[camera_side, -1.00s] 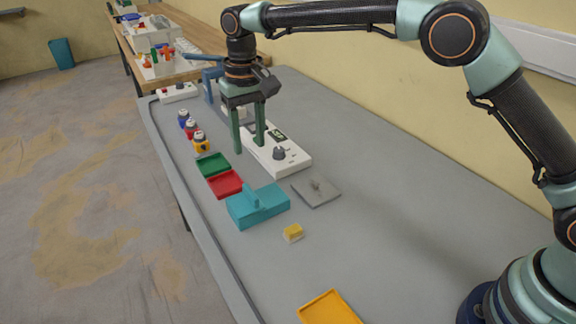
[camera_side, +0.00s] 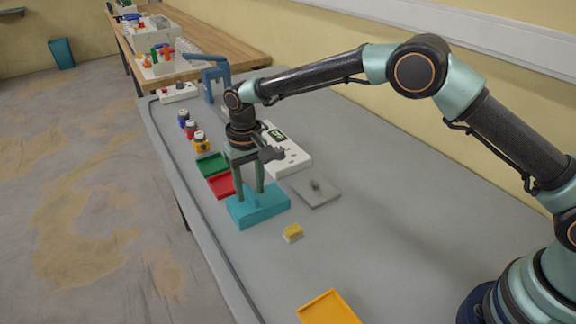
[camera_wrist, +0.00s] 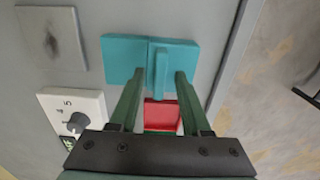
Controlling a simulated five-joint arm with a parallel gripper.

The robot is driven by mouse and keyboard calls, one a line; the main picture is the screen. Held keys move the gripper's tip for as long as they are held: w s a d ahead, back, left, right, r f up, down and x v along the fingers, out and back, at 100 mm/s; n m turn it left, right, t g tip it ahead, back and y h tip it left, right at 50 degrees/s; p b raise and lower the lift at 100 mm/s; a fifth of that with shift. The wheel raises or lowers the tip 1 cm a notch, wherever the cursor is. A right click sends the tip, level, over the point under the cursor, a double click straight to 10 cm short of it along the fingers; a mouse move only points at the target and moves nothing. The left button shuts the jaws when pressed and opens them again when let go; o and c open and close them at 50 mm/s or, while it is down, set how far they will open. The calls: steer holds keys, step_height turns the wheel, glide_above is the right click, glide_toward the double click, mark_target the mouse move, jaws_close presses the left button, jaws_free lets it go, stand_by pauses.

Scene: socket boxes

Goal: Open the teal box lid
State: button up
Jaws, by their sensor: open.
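The teal box (camera_side: 262,212) stands on the grey table in the side view, its lid closed, with an upright handle on top. In the wrist view the teal box (camera_wrist: 124,60) lies beyond my fingertips, and its ridge-like handle (camera_wrist: 160,68) runs between the lines of the two fingers. My gripper (camera_side: 251,196) is open, with its two green fingers pointing down at the box top. The wrist view shows the fingertips (camera_wrist: 159,76) apart on either side of the handle. I cannot tell whether they touch the lid.
Red (camera_side: 221,185) and green (camera_side: 212,165) trays lie behind the box. A grey plate (camera_side: 322,192) is to its right, near a white device (camera_side: 290,160) with a knob. A yellow block (camera_side: 293,232) sits in front. Small jars (camera_side: 201,143) line the left edge.

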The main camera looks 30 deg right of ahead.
steer(key=shift+f, duration=0.25)
jaws_close()
steer(key=shift+r, duration=0.1)
stand_by(1.2)
